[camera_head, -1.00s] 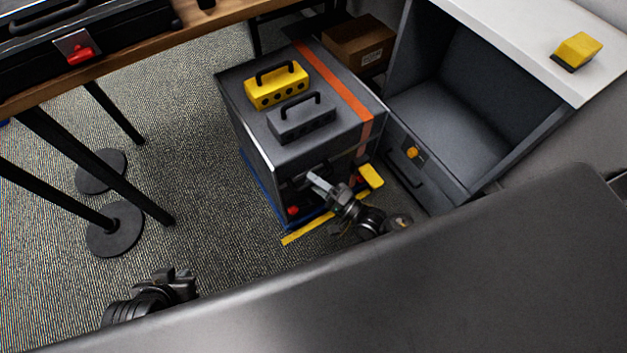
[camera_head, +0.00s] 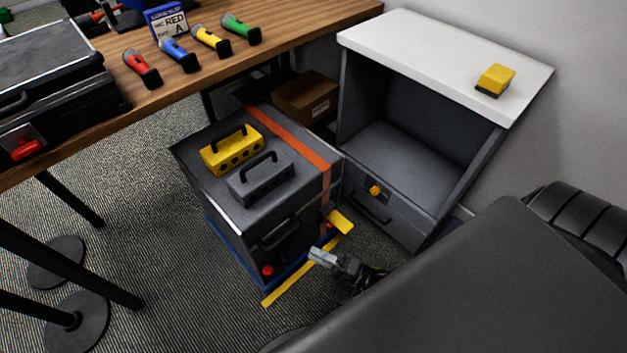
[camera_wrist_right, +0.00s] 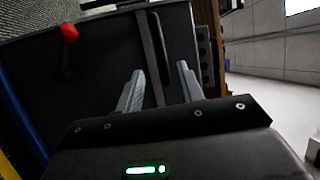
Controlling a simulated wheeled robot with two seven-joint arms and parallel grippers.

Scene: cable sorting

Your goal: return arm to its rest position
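My right gripper (camera_head: 325,258) is in the head view, in front of the dark box (camera_head: 232,215). It is apart from the box's front handle (camera_head: 278,235), with floor showing between them. In the right wrist view its two grey fingers (camera_wrist_right: 159,70) are spread with nothing held between them. The box's dark front, with a red knob (camera_wrist_right: 68,31) and a dark handle (camera_wrist_right: 160,48), stands beyond the fingers. My left gripper is not in view.
A yellow block (camera_head: 231,150) and a grey block (camera_head: 261,180), both with handles, sit on the box. An open grey cabinet (camera_head: 400,150) stands right.

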